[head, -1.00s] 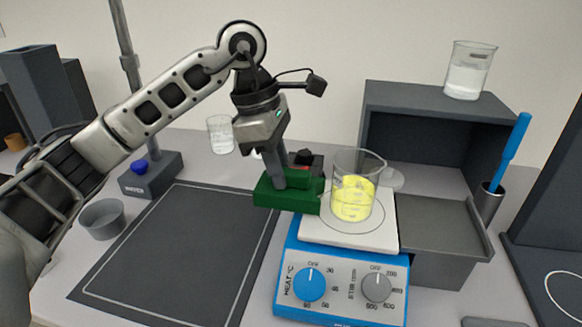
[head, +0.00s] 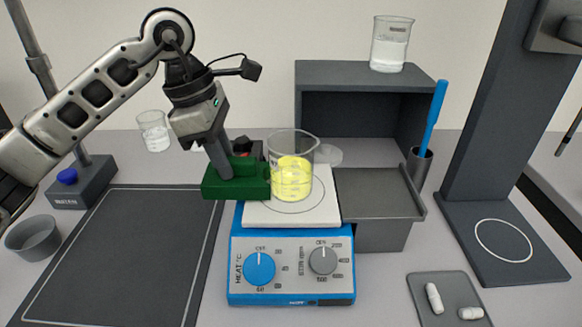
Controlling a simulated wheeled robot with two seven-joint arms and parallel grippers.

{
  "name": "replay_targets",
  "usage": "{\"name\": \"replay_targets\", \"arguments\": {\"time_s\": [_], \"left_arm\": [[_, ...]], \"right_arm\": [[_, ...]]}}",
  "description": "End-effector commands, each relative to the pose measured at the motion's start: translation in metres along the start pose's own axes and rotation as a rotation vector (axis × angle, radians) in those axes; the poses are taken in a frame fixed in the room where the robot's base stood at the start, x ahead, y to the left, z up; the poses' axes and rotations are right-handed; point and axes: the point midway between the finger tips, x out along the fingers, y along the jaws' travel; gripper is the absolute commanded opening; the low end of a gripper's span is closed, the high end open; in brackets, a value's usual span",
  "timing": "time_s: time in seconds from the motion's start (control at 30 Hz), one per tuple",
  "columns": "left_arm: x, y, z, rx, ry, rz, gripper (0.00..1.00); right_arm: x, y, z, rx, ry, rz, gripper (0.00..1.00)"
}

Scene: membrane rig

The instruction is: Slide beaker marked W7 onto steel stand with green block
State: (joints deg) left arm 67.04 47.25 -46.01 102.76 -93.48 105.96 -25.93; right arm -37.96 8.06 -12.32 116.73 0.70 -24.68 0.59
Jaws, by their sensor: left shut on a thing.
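A glass beaker (head: 293,178) with yellow liquid stands upright on the white top of the blue hotplate (head: 291,262); I cannot read a W7 mark on it. My left gripper (head: 232,176) is shut on the green block (head: 236,187), just left of the beaker. The block's right end appears to touch or nearly touch the beaker's left wall. A grey steel stand (head: 378,190) with a flat top adjoins the hotplate's right side, and its top is bare. My right gripper is out of view.
A beaker of clear liquid (head: 391,45) stands on the dark shelf (head: 365,76) behind. Another glass beaker (head: 153,131) is at the back left. A holder with a blue-handled tool (head: 434,117) stands behind the stand. A tray (head: 447,302) with two white bars lies front right.

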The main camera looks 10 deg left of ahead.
Motion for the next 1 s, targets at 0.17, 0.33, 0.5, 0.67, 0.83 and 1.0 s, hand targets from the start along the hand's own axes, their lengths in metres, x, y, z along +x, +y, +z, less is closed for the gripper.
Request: {"name": "replay_targets", "arguments": {"time_s": [0.17,0.33,0.5,0.67,0.83,1.0], "left_arm": [[0.001,0.000,0.007,0.002,-0.002,0.001,0.00],[0.002,0.000,0.013,0.001,-0.002,0.000,0.00],[0.004,0.000,0.019,0.001,-0.002,0.000,0.00],[0.005,0.000,0.024,0.001,-0.001,0.000,0.00],[0.006,0.000,0.026,0.000,-0.001,0.001,0.00],[0.006,0.000,0.026,0.000,-0.002,0.001,0.00]], "right_arm": [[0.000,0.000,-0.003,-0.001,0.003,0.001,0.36],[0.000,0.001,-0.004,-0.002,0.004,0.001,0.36],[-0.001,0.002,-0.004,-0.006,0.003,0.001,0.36],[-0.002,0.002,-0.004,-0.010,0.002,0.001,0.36],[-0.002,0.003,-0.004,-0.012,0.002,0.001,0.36],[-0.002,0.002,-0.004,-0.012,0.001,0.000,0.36]]}}
